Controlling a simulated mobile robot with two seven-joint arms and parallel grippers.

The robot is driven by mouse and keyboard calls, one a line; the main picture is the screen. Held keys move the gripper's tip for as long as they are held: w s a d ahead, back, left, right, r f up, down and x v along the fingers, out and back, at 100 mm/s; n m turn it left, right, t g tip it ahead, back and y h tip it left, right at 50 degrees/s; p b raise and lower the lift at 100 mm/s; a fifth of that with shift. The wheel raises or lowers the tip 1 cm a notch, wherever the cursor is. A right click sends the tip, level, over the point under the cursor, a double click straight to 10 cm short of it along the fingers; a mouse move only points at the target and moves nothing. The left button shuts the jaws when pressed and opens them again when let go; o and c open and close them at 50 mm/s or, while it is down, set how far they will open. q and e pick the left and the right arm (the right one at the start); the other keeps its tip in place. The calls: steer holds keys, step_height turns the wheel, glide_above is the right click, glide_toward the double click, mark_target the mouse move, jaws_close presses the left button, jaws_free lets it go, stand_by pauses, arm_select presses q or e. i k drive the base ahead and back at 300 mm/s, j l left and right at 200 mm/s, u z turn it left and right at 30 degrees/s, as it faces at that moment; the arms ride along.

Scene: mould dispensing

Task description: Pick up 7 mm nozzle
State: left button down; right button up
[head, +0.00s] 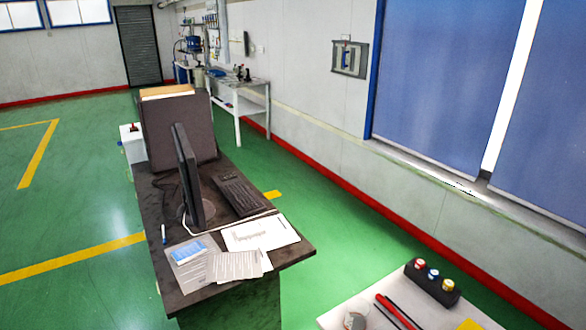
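Neither of my grippers is in view. A dark block (432,285) stands on a white table (405,290) at the bottom right of the head view. It holds three small round pieces in a row: one white and red (420,264), one white and blue (433,274), one white and yellow (448,284). These may be nozzles; I cannot read any size on them, so I cannot tell which is the 7 mm one.
Red and black sticks (394,312), a clear round container (355,321) and a yellow item (470,325) lie on the white table, cut by the frame. A dark desk (160,205) with a monitor (187,175) and papers stands left. Green floor (350,245) lies between.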

mark_target(448, 284)
steer(key=z, duration=1.25)
steer(key=j+z, duration=0.2)
steer(key=z, duration=0.2)
steer(key=j+z, duration=0.15)
steer(key=z, duration=0.2)
steer(key=k, duration=0.05)
